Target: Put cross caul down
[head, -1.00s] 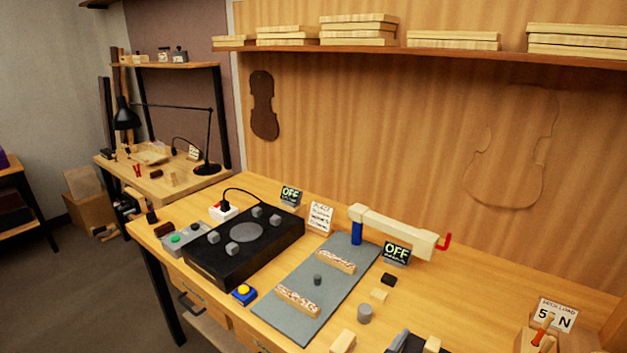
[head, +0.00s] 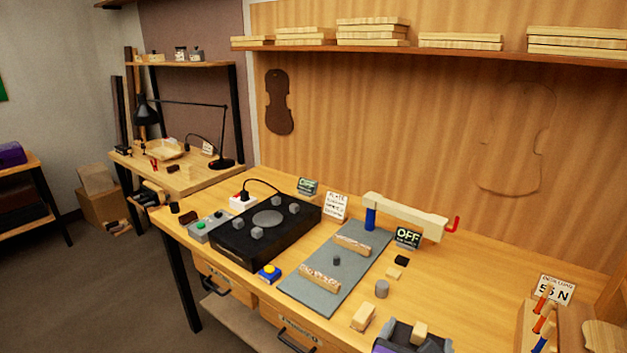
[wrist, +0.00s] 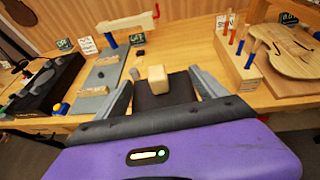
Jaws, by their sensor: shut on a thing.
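My gripper (wrist: 162,85) is shut on a dark piece with a pale wooden block (wrist: 157,78) at its far end. I take this held piece to be the cross caul. In the head view my gripper (head: 412,337) is at the bottom edge, with the wooden block (head: 420,329) showing between its fingers.
Two strips lie on the mat; a clamp (head: 405,213) stands behind it. A loose wooden block (head: 363,317) and a grey cylinder (head: 381,289) are near my gripper. A tool rack (wrist: 240,62) and a violin plate (wrist: 284,50) are at right. Bare bench lies right of the cylinder.

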